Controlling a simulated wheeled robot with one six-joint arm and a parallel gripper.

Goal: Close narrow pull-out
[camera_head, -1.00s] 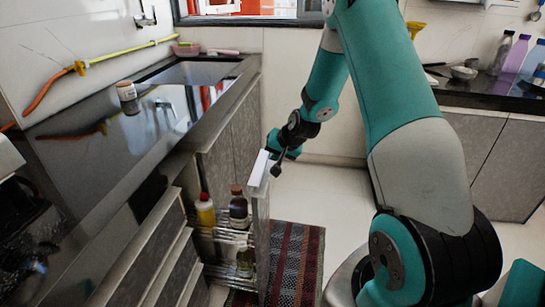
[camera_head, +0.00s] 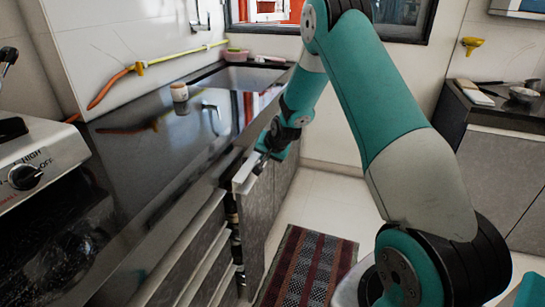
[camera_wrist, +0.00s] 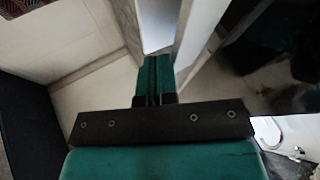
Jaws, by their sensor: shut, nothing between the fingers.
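The narrow pull-out (camera_head: 254,235) stands in the row of lower cabinets on the left, its pale top edge (camera_head: 243,180) just below the counter. It protrudes a little, and only a dark sliver of its inside, with parts of its contents, shows beside the front. My gripper (camera_head: 259,164) is at the top of the pull-out's front; its tips are partly hidden in the head view. In the wrist view my gripper (camera_wrist: 155,75) is shut and empty, its fingers close to a pale panel (camera_wrist: 200,30). I cannot tell whether they touch it.
A dark glossy counter (camera_head: 150,150) with a small jar (camera_head: 180,92) runs above the cabinets. A stove (camera_head: 35,165) is at the left. A striped rug (camera_head: 308,268) lies on the floor in front. Another counter (camera_head: 500,115) stands at the right.

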